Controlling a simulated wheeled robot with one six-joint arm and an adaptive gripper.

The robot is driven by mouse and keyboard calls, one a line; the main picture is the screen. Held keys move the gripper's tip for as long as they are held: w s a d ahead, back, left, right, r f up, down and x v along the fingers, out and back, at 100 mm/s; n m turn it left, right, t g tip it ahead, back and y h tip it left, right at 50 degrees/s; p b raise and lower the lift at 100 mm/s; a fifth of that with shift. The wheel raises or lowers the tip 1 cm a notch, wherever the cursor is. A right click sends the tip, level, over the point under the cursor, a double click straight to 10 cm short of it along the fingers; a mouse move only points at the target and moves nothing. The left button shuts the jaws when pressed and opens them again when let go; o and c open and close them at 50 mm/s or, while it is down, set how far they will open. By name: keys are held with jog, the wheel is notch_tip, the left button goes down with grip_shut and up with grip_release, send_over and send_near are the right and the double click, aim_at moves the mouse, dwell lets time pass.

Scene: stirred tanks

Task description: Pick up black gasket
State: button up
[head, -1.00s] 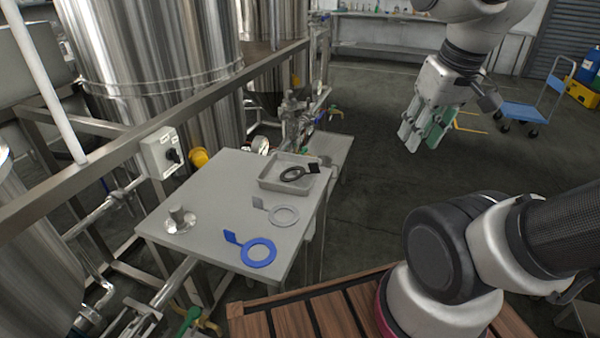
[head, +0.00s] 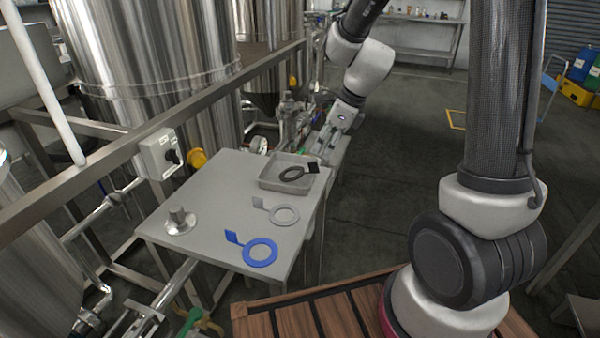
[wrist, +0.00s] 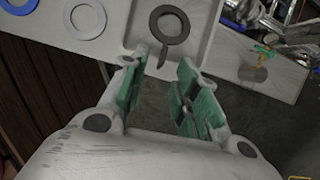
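The black gasket (head: 313,168), a flat ring with a tab, lies in a shallow grey tray (head: 264,184) on the table. In the wrist view, the black gasket (wrist: 164,54) is at the top centre, its tab pointing down toward the fingers. My gripper (head: 324,141) hangs just beyond the table's far right side in the head view, and its fingertips are hard to make out there. In the wrist view, my gripper (wrist: 158,68) has green-padded fingers spread apart with nothing between them. It is apart from the gasket.
A light grey gasket (head: 258,203) and a blue gasket (head: 232,237) lie on the table (head: 210,205) in front of the tray. A metal fitting (head: 179,221) stands at the left. Steel tanks and a rail (head: 110,145) border the left. Valves and pipes (head: 290,115) crowd behind the table.

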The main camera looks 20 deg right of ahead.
aim_at(313, 163)
jog(key=shift+m, duration=0.3)
jog(key=x, duration=0.7)
jog(key=shift+w+f, duration=0.35)
jog(key=shift+w, duration=0.05)
jog(key=shift+c, duration=0.2)
grip_shut()
